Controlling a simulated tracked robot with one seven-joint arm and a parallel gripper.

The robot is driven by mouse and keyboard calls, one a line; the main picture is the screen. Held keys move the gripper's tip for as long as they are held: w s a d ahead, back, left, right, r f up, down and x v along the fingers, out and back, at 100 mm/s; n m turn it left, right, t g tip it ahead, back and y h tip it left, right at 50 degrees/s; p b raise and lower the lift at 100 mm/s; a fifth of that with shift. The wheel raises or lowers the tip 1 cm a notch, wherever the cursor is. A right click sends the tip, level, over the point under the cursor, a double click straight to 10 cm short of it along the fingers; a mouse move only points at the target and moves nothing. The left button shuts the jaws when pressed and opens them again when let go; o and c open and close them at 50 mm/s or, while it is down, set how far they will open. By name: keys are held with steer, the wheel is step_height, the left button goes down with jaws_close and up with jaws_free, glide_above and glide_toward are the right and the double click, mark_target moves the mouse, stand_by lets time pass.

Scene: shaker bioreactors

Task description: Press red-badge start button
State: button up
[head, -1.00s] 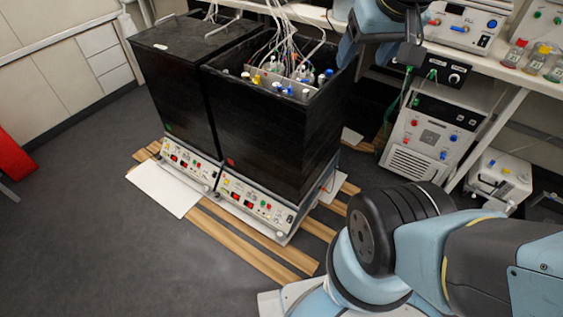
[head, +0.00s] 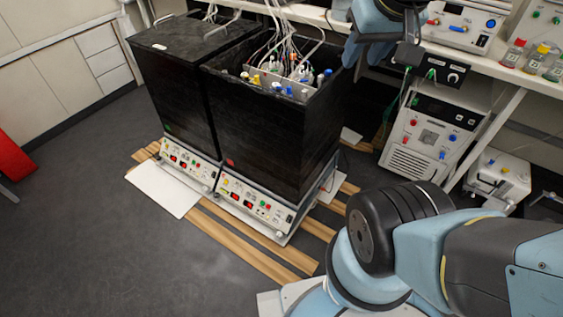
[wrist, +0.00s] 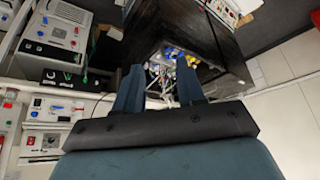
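Two tall black boxes stand on shaker bases on the floor in the head view. The right box (head: 265,135) is open at the top and has a small red badge (head: 230,162) low on its front left. Below it is a pale control panel (head: 255,205) with several small coloured buttons and red displays, too small to tell which is the start button. The left box (head: 165,85) has a green badge (head: 168,127). In the wrist view, my gripper (wrist: 159,76) has its two fingers apart with nothing between them. It is above the boxes' level, away from the panel.
White tubing and coloured-cap bottles (head: 285,80) fill the right box's top. A white instrument (head: 430,135) stands under the bench (head: 490,72) on the right. Wooden slats (head: 250,250) and a white sheet (head: 160,188) lie around the bases.

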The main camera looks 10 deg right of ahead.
jaws_close()
stand_by(0.8)
